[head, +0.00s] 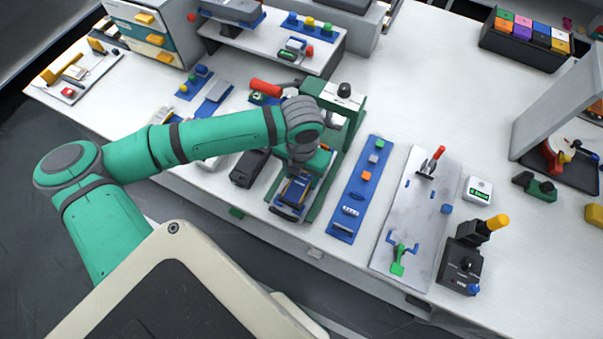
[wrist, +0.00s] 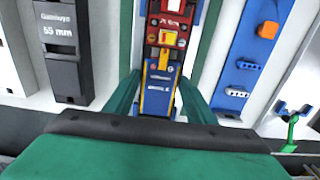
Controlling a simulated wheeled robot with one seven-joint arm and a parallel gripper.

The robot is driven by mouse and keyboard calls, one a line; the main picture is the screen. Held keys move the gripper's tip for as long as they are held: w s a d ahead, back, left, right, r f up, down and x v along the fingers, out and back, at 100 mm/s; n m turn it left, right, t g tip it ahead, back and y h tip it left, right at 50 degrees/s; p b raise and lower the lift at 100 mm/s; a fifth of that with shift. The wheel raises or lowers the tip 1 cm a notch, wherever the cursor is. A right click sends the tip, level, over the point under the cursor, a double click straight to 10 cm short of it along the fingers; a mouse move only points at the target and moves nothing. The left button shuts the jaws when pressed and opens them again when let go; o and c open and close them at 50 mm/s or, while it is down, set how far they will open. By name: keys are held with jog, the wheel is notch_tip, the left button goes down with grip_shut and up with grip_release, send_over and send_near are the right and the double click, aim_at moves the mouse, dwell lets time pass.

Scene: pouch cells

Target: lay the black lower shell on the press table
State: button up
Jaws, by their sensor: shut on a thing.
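My gripper (wrist: 160,78) is shut across a narrow dark piece, which looks like the black lower shell (wrist: 152,62); a blue panel with yellow edges and a red part with an orange button show within its outline. In the head view the shell (head: 296,188) is partly covered by my gripper (head: 299,168). It is over or on the bed of the green press (head: 345,115), lined up lengthwise with it. Green side rails (wrist: 212,40) of the press table run along both sides. I cannot tell whether the shell touches the table.
A black box marked 55 mm (wrist: 62,52) stands left of the press. A blue strip with small parts (head: 352,205) lies close on the right, then a pale board with a green clamp (head: 397,262).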

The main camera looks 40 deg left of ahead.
jog(key=shift+f, duration=0.2)
jog(key=o, duration=1.2)
notch_tip(320, 180, up, 11)
jog(key=shift+f, duration=0.1)
